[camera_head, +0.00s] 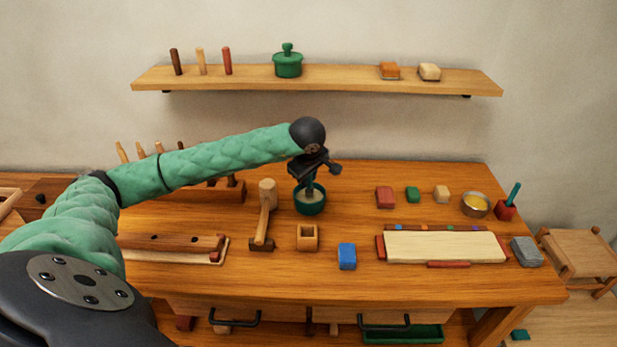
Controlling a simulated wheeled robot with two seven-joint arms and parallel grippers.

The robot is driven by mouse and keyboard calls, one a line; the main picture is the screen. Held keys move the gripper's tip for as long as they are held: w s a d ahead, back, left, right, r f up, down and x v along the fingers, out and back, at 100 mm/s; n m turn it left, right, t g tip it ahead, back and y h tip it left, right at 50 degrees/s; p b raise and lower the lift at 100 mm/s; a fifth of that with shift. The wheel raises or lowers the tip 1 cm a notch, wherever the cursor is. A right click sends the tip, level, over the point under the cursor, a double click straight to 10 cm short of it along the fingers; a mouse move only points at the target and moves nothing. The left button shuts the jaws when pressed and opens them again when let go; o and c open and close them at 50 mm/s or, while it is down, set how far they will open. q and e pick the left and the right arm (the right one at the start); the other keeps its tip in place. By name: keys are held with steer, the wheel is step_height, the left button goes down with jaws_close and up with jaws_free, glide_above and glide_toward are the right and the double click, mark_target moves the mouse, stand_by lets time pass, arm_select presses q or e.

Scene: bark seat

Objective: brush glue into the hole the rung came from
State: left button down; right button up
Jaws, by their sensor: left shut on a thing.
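My left gripper (314,169) points down over a small dark green pot (310,208) on the bench. It is shut on a thin teal-handled tool, apparently the brush (310,187), whose lower end is inside the pot. The pot holds pale stuff, apparently glue. A reddish-brown wooden rail (190,243) with dark holes lies at the bench's left, partly behind my arm. I cannot tell which hole the rung came from, and no loose rung is clearly identifiable. My right gripper is not in view.
A mallet (265,210), an open wooden box (307,238) and a blue block (347,256) stand near the pot. At right are a pale board (445,247), a tin (475,204) and a red holder (506,210). A stool (582,250) stands beyond the bench (420,285).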

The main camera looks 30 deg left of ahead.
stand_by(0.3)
arm_select(q)
steer(key=shift+r+p, duration=0.5)
steer(key=shift+r, duration=3)
